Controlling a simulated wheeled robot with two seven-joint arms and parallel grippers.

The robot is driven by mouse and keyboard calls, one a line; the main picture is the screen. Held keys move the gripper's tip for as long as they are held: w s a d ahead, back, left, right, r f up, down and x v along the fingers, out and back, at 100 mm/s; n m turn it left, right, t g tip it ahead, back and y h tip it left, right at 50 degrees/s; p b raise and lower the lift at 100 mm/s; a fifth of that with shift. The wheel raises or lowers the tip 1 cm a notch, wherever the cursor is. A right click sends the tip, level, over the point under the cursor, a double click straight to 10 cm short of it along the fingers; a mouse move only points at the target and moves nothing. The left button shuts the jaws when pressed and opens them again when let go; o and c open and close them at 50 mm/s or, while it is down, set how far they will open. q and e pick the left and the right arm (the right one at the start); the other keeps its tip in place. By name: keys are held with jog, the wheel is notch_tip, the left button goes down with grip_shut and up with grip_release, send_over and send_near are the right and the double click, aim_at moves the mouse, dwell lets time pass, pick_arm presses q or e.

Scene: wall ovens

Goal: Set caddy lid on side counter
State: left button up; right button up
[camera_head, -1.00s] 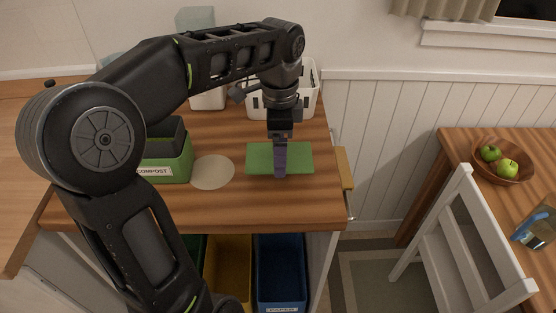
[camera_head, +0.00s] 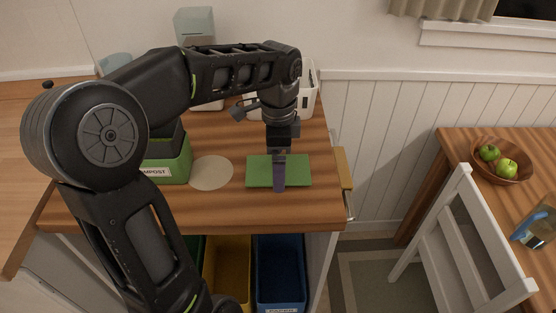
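The caddy lid is a flat green rectangle (camera_head: 299,172) over the right part of the wooden side counter (camera_head: 215,211). My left gripper (camera_head: 279,184) comes down on the middle of the lid and appears shut on it; the exact grip is hidden behind its fingers. I cannot tell whether the lid touches the wood. The green compost caddy (camera_head: 176,167), with a dark insert on top, stands to the left, partly behind my arm. My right gripper is not in view.
A pale round disc (camera_head: 211,173) lies between caddy and lid. Yellow (camera_head: 228,270) and blue (camera_head: 280,272) bins sit below the counter. A white chair (camera_head: 470,235) and a table are at right.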

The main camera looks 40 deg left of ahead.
pick_arm(q)
jog(key=shift+r, duration=0.25)
notch_tip(320, 180, up, 5)
jog(key=shift+w+f, duration=0.1)
notch_tip(320, 180, up, 7)
jog(key=p, duration=0.6)
dwell(0.4)
